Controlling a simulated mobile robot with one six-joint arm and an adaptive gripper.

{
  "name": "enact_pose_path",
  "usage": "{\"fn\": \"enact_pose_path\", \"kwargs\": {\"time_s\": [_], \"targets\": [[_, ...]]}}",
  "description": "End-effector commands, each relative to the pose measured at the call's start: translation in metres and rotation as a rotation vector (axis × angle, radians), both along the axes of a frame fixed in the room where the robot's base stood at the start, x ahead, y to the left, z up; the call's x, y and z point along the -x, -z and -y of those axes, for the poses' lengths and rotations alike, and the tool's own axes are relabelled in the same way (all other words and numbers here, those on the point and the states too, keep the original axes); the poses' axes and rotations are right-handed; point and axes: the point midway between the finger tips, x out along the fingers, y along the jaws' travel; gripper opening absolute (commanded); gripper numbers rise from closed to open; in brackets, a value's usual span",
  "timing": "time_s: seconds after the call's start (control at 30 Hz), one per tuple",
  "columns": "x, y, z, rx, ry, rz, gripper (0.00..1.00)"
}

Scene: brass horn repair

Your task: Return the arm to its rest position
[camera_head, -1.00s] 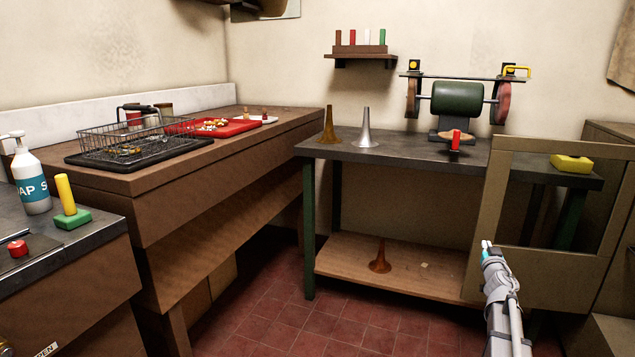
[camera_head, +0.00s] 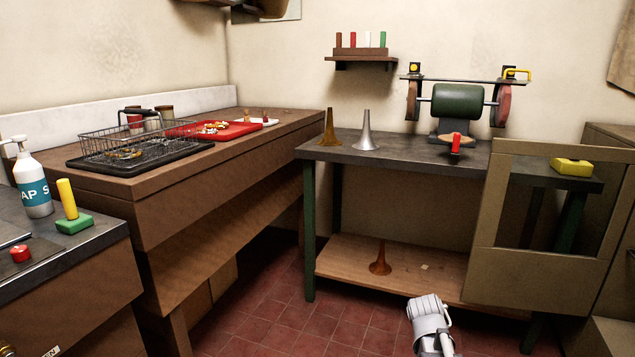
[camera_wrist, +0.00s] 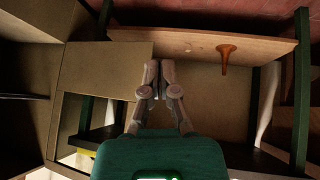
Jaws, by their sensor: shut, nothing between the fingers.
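My gripper (camera_wrist: 157,78) shows in the wrist view with its two grey fingers together and nothing between them. Its teal body fills the bottom middle of that view. The gripper hangs in open space in front of the bench with the lower shelf (camera_wrist: 180,41), touching nothing that I can see. In the head view only a white part of my arm shows at the bottom, right of centre; the fingers cannot be made out there.
The grinder bench (camera_head: 420,152) stands ahead, with a tan framed panel (camera_head: 480,250) at its right. A copper horn bell (camera_head: 380,262) stands on its lower shelf (camera_head: 345,262). A long brown counter (camera_head: 150,182) lies left. Red tiled floor (camera_head: 290,325) between is clear.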

Motion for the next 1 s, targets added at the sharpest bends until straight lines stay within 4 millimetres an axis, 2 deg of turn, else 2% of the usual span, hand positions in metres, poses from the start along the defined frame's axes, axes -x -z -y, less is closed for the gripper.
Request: {"fn": "enact_pose_path", "kwargs": {"time_s": [0.03,0.1,0.2,0.5,0.7,1.0], "targets": [[0.016,0.006,-0.018,-0.03,-0.029,-0.061,0.0],[0.036,0.015,-0.041,-0.073,-0.076,-0.154,0.0],[0.06,0.024,-0.069,-0.13,-0.143,-0.266,0.0],[0.114,0.033,-0.124,-0.248,-0.308,-0.484,0.0],[0.144,0.034,-0.151,-0.312,-0.408,-0.592,0.0],[0.14,0.004,-0.149,-0.309,-0.402,-0.586,0.0]]}}
